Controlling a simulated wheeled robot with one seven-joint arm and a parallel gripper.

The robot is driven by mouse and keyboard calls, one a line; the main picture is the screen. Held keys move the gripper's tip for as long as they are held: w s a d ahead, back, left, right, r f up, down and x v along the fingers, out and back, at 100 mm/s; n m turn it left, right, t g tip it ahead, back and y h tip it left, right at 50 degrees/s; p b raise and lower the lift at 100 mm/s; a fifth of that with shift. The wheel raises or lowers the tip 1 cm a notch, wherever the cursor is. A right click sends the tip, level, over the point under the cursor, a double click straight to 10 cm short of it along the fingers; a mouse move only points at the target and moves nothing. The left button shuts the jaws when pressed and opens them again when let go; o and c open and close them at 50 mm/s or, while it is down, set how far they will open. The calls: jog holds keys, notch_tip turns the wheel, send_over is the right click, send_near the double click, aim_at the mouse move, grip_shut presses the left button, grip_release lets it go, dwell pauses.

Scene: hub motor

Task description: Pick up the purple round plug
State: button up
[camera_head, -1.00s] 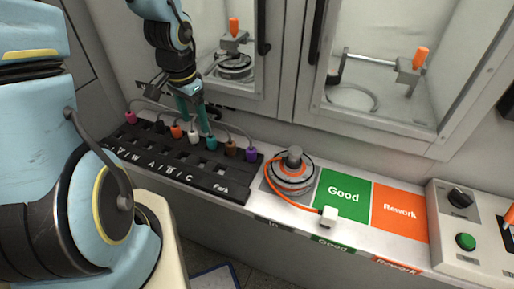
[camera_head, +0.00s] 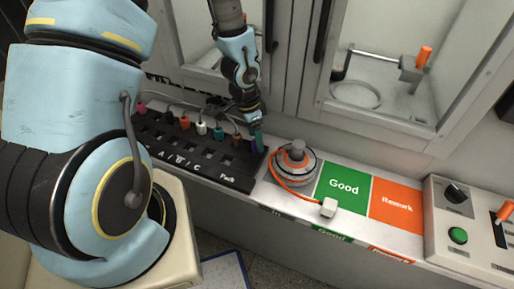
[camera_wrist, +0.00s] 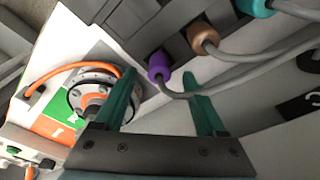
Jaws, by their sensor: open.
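The purple round plug (camera_wrist: 158,62) is in the wrist view, beyond and between my two teal fingertips. Its grey cable runs back between the fingers. My gripper (camera_wrist: 162,80) is open, with a finger on each side and a visible gap around the plug. In the head view my gripper (camera_head: 258,137) is at the right end of the black connector rack (camera_head: 232,181), over the purple plug (camera_head: 253,147), which is mostly hidden behind the fingers.
A brown plug (camera_wrist: 203,40) and a teal plug (camera_wrist: 255,6) stand beside it in the row. The hub motor (camera_head: 294,164) with its orange cable is just right of the rack. Green Good (camera_head: 342,197) and orange Rework (camera_head: 396,213) areas lie further right. Glass-fronted cabinets stand behind.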

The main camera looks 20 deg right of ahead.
jog(key=shift+d+f, duration=0.2)
jog(key=shift+f, duration=1.3)
grip_shut()
